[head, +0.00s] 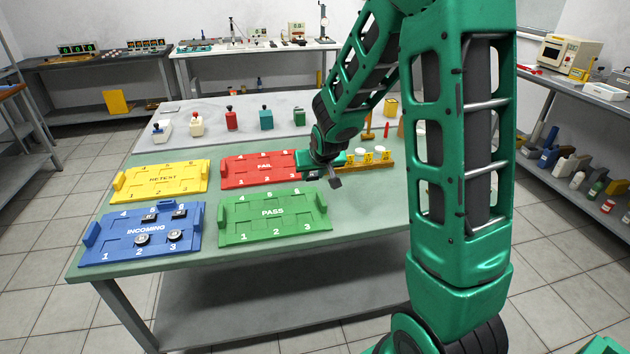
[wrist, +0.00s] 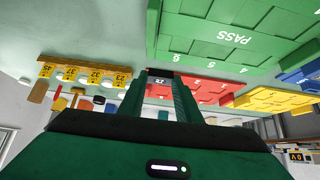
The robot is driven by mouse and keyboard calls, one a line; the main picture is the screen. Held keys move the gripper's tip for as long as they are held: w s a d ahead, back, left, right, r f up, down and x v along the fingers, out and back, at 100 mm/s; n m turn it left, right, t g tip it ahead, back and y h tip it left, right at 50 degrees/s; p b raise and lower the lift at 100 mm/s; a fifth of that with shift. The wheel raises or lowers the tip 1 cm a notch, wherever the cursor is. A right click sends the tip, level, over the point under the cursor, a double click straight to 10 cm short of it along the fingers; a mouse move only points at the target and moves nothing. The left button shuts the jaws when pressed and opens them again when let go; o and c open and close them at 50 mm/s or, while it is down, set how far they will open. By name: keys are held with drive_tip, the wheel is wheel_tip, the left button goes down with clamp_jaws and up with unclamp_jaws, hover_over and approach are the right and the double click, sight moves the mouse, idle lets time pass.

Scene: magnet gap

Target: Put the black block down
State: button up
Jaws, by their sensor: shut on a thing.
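My gripper (head: 317,172) is at the right end of the red FAIL tray (head: 235,182), tilted low over it. In the wrist view its two fingers (wrist: 161,82) are shut on a small black block (wrist: 158,79) with a white mark. The block also shows in the head view as a dark piece (head: 314,175) by the tray's near right corner. I cannot tell whether the block touches the tray or is just above it. My arm hides part of the tray's right end.
The green PASS tray (head: 272,235) is empty in front. The yellow RETEST tray (head: 160,194) is empty. A wooden rack (head: 385,166) with yellow labels stands just right of my gripper.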

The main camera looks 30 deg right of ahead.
drive_tip(key=w+d+f, duration=0.1)
drive_tip(key=d+f, duration=0.1)
drive_tip(key=d, duration=0.1)
drive_tip(key=w+d+f, duration=0.1)
drive_tip(key=w+d, duration=0.1)
drive_tip(key=d, duration=0.1)
drive_tip(key=w+d+f, duration=0.1)
drive_tip(key=d+f, duration=0.1)
drive_tip(key=d, duration=0.1)
drive_tip(key=shift+w+f, duration=0.25)
drive_tip(key=shift+f, duration=2.1)
drive_tip(key=shift+f, duration=0.1)
drive_tip(key=o, duration=0.9)
